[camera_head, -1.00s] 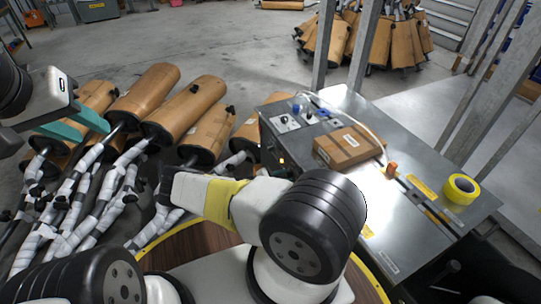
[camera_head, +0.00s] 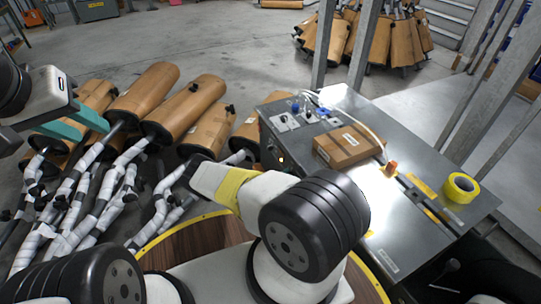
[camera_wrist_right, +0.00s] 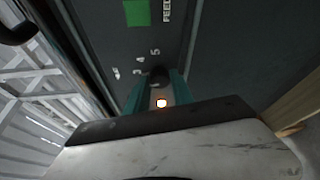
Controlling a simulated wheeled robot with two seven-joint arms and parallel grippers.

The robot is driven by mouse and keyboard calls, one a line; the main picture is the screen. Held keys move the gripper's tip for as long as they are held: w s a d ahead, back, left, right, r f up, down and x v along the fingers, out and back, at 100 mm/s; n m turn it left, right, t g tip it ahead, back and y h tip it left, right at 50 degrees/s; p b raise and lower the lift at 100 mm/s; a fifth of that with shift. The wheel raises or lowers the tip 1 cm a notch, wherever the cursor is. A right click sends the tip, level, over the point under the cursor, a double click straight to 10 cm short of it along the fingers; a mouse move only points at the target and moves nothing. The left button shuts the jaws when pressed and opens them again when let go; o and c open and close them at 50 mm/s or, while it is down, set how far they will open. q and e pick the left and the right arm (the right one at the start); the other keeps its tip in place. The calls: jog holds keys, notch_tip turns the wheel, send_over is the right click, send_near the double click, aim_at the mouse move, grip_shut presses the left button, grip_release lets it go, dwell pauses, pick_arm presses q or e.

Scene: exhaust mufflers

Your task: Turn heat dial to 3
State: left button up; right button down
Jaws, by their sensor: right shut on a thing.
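The heat dial (camera_wrist_right: 158,74) is a small dark knob on the dark panel of the machine in the right wrist view. Printed numbers, among them 4 and 5, curve around its upper left; its pointer is too dark to read. My right gripper (camera_wrist_right: 160,88) has its teal fingers shut on the dial, one on each side. In the head view the dial and right fingertips are hidden; only my right arm shows before the machine (camera_head: 420,200). My left gripper (camera_head: 82,124) is open and empty at the left, above the mufflers.
A small orange-white light (camera_wrist_right: 162,103) glows between the right fingers, and a green patch (camera_wrist_right: 137,13) is on the panel above. A cardboard box (camera_head: 348,146) and yellow tape roll (camera_head: 461,187) sit on the machine top.

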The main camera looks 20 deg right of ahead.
jog(key=shift+f+m+h, duration=0.1)
jog(key=shift+m+h, duration=0.2)
jog(key=shift+m, duration=0.6)
jog(key=c, duration=1.1)
grip_release()
jog(key=v, duration=0.8)
jog(key=shift+d, duration=0.15)
